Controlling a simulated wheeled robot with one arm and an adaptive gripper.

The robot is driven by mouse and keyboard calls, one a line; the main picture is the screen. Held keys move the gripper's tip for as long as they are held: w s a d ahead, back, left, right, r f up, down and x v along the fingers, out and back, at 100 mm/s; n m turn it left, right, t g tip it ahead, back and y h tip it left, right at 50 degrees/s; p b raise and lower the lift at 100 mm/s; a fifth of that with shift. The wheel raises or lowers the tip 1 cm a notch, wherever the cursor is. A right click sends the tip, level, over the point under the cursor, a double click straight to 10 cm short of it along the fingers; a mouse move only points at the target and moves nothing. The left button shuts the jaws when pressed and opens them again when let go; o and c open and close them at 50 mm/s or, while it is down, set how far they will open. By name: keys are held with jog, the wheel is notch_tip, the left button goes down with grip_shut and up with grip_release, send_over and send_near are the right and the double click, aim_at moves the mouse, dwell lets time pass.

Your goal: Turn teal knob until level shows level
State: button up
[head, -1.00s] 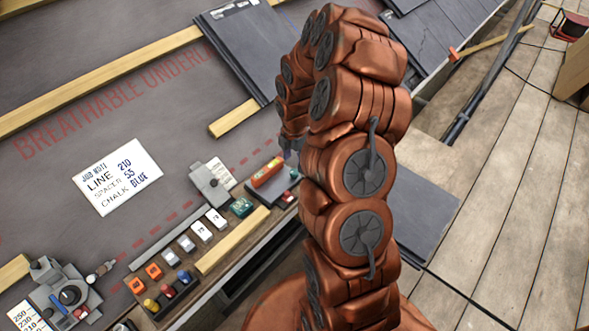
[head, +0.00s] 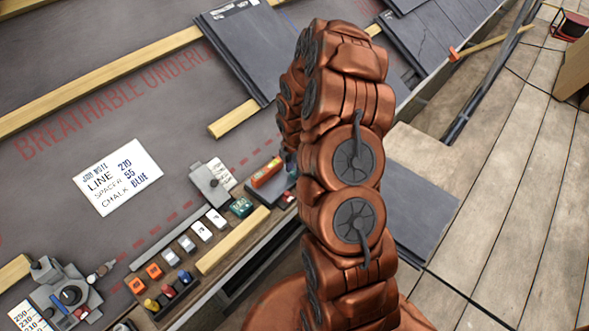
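A small teal piece (head: 240,207), which looks like the teal knob, sits on the bench strip left of my arm. Its exact shape is too small to tell. A red-orange spirit level (head: 266,173) lies tilted just above it in the picture, on a dark slate-like block (head: 284,190). Its bubble is too small to read. My gripper (head: 289,160) is at the far end of my copper arm, beside the right end of the level. It is mostly hidden behind the arm, so its fingers and any contact do not show.
A grey device (head: 209,186) stands left of the level. White, grey and orange blocks (head: 170,257) line the strip below. A job note (head: 118,177) lies on the underlay. A grey machine with a black knob (head: 70,296) is at lower left. Slates (head: 243,47) lie above.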

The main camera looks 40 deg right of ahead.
grip_shut()
jog(key=shift+m, duration=0.3)
